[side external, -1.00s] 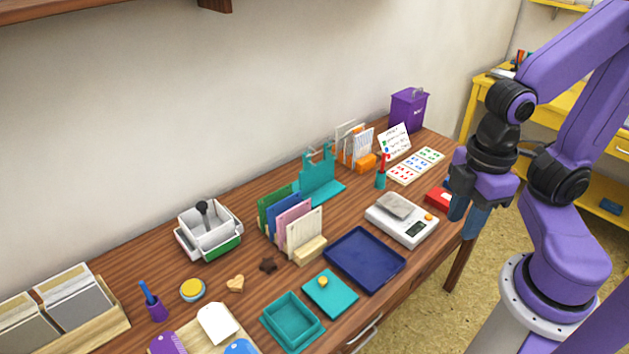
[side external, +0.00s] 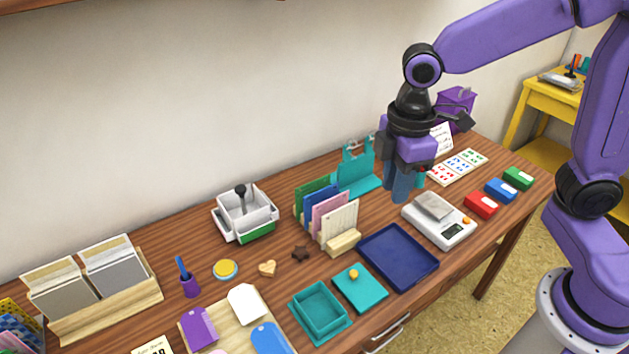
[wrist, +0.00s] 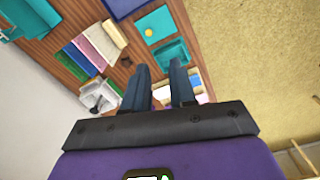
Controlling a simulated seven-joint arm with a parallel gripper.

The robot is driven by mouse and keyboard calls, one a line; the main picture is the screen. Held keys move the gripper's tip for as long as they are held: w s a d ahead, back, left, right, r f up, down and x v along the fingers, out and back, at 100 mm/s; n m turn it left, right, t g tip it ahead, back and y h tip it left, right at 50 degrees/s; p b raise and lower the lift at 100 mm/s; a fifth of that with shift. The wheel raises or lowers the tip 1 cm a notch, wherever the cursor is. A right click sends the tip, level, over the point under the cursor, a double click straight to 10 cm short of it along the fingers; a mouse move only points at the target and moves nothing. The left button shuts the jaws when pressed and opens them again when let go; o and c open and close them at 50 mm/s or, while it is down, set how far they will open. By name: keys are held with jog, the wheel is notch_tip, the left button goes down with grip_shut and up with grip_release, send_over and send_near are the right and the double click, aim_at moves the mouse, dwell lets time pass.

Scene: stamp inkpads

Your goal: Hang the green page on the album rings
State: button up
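The green page (side external: 304,198) stands at the back left of a row of upright pages in a wooden holder (side external: 344,244), mostly hidden by the blue page (side external: 318,204) in front. A teal stand (side external: 357,180) with two upright posts is just behind and right of the row; I cannot make out rings clearly. My gripper (side external: 403,186) hangs above the desk, right of the teal stand and behind the scale. It is empty. In the wrist view my gripper (wrist: 158,82) has its two fingers apart, with the page row beyond them at upper left.
A pink page (side external: 328,213) and a cream page (side external: 340,221) share the row. A dark blue tray (side external: 398,257) and a scale (side external: 440,220) lie in front. A white box (side external: 246,216) is left of the pages. Stamp pads sit at the right.

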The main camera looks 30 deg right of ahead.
jog(key=w+a+f+n, duration=0.2)
jog(key=w+f, duration=0.1)
jog(key=w, duration=1.4)
jog(key=w+d+f+n, duration=0.1)
jog(key=w+d+f, duration=0.15)
jog(key=w, duration=0.35)
jog(key=w+d+f, duration=0.2)
jog(key=w+f, duration=0.2)
jog(key=w, duration=0.2)
jog(key=shift+s+f, duration=0.2)
jog(key=shift+f, duration=4.8)
jog(key=shift+c, duration=0.4)
grip_shut()
notch_tip(320, 180, up, 13)
jog(key=shift+r, duration=0.2)
